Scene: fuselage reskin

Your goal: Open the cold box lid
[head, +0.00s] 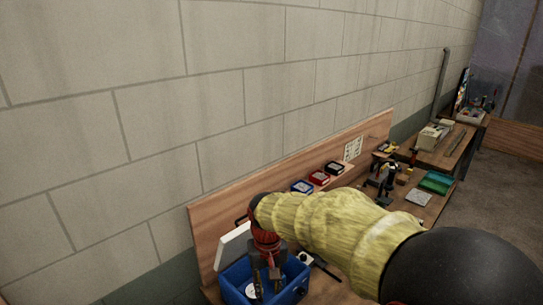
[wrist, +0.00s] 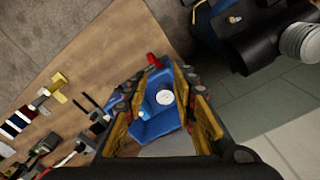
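The cold box (head: 233,292) is a blue open-topped box at the bottom of the head view. Its white lid (head: 235,246) stands raised and tilted at the box's left rear side. My gripper (head: 265,284) hangs over the box opening, in front of the lid's right part. In the wrist view my gripper (wrist: 163,80) has its fingers spread, with the blue box (wrist: 155,128) showing between them. A white round item (wrist: 164,97) lies inside the box. I cannot tell whether a finger touches the lid.
The wooden bench (wrist: 92,62) carries red, blue and black cases (head: 320,178), a dark tool stand (head: 383,175) and a green tray (head: 437,183). A wooden backboard (head: 230,212) and block wall stand behind.

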